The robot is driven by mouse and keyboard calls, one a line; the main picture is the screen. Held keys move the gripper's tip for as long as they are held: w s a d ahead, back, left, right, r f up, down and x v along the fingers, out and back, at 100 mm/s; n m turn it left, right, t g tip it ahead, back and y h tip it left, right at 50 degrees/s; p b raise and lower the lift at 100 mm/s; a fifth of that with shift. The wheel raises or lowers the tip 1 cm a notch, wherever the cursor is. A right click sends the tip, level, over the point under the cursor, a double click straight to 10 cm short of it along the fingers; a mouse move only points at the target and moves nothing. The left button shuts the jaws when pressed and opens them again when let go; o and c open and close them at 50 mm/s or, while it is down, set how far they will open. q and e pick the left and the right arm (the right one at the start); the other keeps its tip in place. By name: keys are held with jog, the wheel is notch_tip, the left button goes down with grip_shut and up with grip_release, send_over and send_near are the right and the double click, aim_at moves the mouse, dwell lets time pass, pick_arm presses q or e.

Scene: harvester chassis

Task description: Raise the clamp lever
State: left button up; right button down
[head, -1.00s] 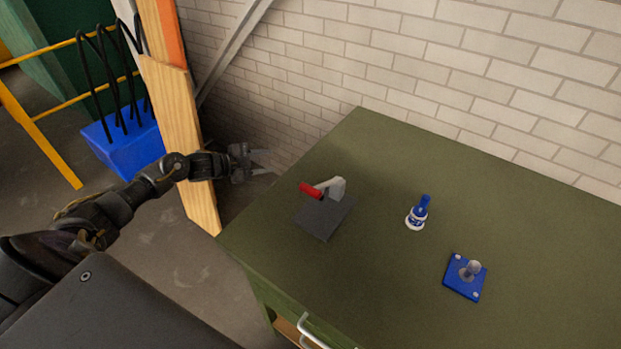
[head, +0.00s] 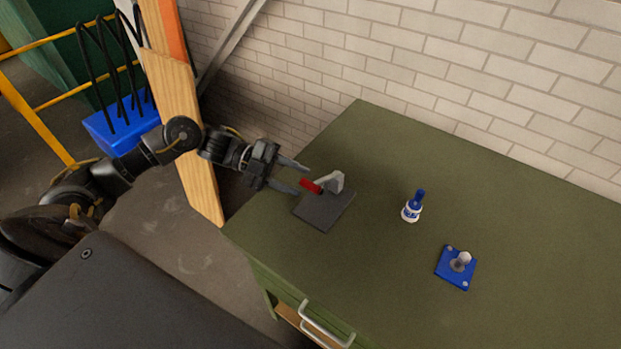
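The clamp stands on a dark grey base plate (head: 323,211) at the left part of the green table. Its lever has a red handle (head: 310,186) that points left, low over the plate, from a light grey bracket (head: 335,181). My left gripper (head: 303,179) is open, its two fingers pointing right toward the red handle. The fingertips are close to the handle's end; I cannot tell whether they touch it. My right gripper is not in view.
A brick wall (head: 460,60) runs behind. Wooden boards (head: 190,150) stand at the left.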

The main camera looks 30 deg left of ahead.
aim_at(311, 184)
pick_arm(q)
jog(key=shift+p+x, duration=0.7)
jog(key=shift+x, duration=1.6)
